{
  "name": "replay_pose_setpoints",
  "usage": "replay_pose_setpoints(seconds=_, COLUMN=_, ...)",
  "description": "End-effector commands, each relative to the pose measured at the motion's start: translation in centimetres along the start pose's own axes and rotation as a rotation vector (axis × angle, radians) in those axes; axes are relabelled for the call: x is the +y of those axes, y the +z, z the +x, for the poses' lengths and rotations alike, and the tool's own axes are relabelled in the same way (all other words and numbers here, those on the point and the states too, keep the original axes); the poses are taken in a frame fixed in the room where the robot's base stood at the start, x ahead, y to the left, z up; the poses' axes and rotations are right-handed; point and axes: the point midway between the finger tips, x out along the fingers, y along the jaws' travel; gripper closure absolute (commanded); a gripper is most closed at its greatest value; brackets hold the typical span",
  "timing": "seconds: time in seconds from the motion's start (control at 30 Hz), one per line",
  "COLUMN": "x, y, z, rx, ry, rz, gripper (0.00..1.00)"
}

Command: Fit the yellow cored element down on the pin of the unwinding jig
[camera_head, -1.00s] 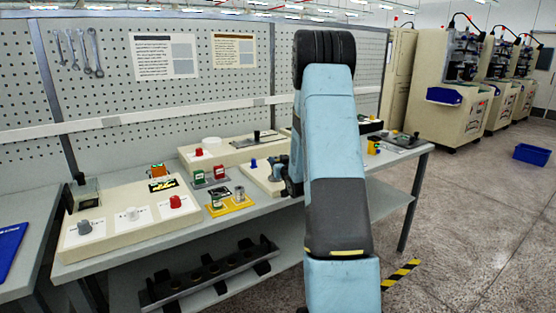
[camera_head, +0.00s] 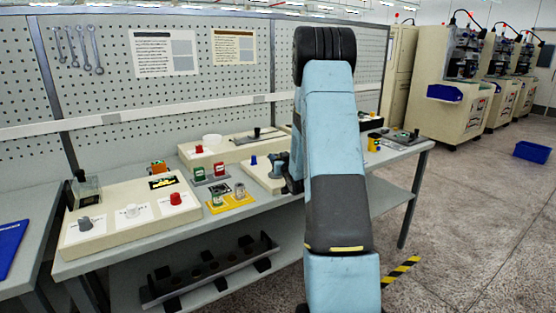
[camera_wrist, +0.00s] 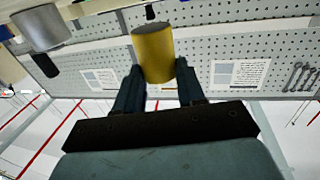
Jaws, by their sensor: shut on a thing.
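The yellow cored element (camera_wrist: 153,55) is a short yellow cylinder between the two dark fingers of my gripper (camera_wrist: 157,78) in the wrist view. The gripper is shut on it. In the head view a yellow piece (camera_head: 374,144) shows just right of my arm, which hides the gripper. A grey plate with small upright parts (camera_head: 402,138) lies right of it at the table's far right end; I cannot tell for certain that it is the unwinding jig. A small dark peg (camera_wrist: 150,12) shows beyond the yellow element in the wrist view; whether they touch is unclear.
A grey cylinder (camera_wrist: 40,27) stands at the wrist view's upper left. The table also bears a cream control box (camera_head: 130,218), a yellow tray with small parts (camera_head: 231,203) and red and green pieces. A pegboard (camera_head: 110,100) stands behind.

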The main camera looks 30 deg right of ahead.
Motion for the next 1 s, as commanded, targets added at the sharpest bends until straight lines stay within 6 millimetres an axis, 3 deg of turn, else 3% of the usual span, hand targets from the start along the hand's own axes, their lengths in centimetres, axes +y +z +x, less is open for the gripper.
replay_pose_setpoints(seconds=1.0, x=-0.01, y=0.53, z=0.02, rx=0.000, ry=0.001, rz=0.000, gripper=0.92)
